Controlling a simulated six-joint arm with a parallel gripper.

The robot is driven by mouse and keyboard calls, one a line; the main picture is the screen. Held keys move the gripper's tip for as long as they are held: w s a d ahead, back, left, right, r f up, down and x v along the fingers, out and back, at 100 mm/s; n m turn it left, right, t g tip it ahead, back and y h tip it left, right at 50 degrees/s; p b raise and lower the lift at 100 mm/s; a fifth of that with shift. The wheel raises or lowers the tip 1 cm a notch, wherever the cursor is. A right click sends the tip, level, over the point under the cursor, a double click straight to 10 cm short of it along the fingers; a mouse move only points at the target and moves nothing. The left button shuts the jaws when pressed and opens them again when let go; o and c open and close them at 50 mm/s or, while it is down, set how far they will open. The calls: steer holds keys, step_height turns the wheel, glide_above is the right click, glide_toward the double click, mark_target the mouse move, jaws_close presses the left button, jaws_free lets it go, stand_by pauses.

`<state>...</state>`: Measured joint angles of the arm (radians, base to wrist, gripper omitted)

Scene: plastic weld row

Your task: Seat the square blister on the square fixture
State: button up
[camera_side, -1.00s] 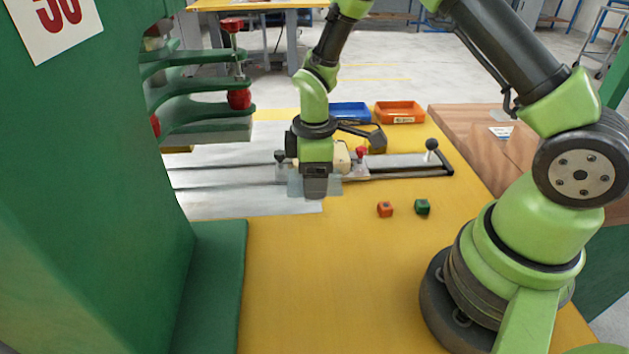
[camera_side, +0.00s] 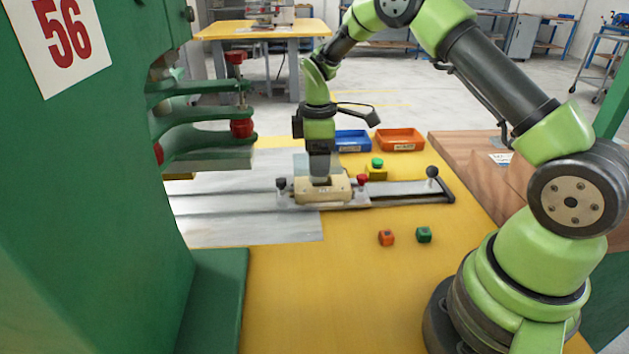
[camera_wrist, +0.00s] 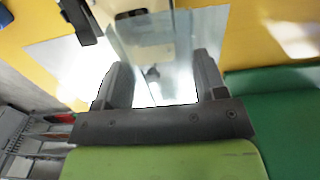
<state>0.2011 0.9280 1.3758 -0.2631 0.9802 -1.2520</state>
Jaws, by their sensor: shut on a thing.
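My gripper (camera_side: 320,175) is shut on the clear square blister (camera_side: 301,166), just above or behind the beige square fixture (camera_side: 323,195) in the side view. The blister is see-through and its outline is faint. In the wrist view the blister (camera_wrist: 150,45) shows between the two dark fingers of my gripper (camera_wrist: 155,80), with glare on it. The fixture (camera_wrist: 110,6) shows only in part at the top edge there. I cannot tell whether blister and fixture touch.
The fixture sits on a sliding carriage with a black-knobbed handle (camera_side: 432,172) at right. A green press frame (camera_side: 80,200) stands at left. Blue (camera_side: 352,141) and orange (camera_side: 400,140) bins stand behind.

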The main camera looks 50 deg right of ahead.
steer(key=d, duration=0.1)
steer(key=w+d+r, duration=0.1)
steer(key=shift+d, duration=0.35)
steer(key=shift+f, duration=1.7)
steer(key=shift+f, duration=1.35)
steer(key=o, duration=0.8)
steer(key=c, duration=0.4)
steer(key=shift+r, duration=3.5)
